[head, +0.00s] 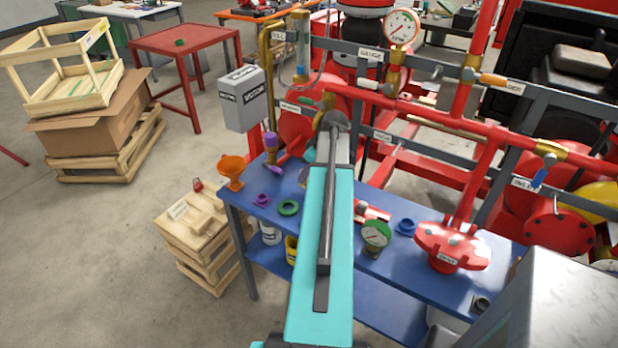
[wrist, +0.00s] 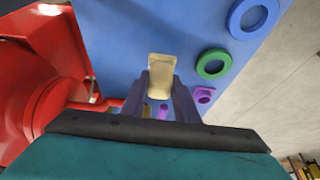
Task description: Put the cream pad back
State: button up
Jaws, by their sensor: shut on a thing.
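A cream pad (wrist: 160,76) sits between the two fingers of my gripper (wrist: 161,92) in the wrist view, and the fingers are shut on it. The blue bench top (wrist: 125,40) lies beyond the pad. I cannot tell the gap between the pad and the bench. In the head view my turquoise arm covers the middle of the blue bench (head: 262,213), and the pad cannot be made out there.
A green ring (head: 289,208), a purple nut (head: 262,199), an orange funnel (head: 232,170), a green gauge (head: 376,234), a blue ring (head: 406,227) and a red flanged part (head: 452,246) stand on the bench. Red pipes (head: 440,121) run behind.

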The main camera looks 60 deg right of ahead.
jog(key=shift+f+p, duration=0.75)
jog(key=shift+f, duration=0.85)
jog(key=shift+f, duration=0.2)
jog(key=o, duration=1)
jog(key=shift+r, duration=0.3)
jog(key=b+v, duration=0.4)
jog(key=v, duration=0.7)
jog(key=shift+s+r, duration=0.15)
jog(key=shift+r, duration=0.25)
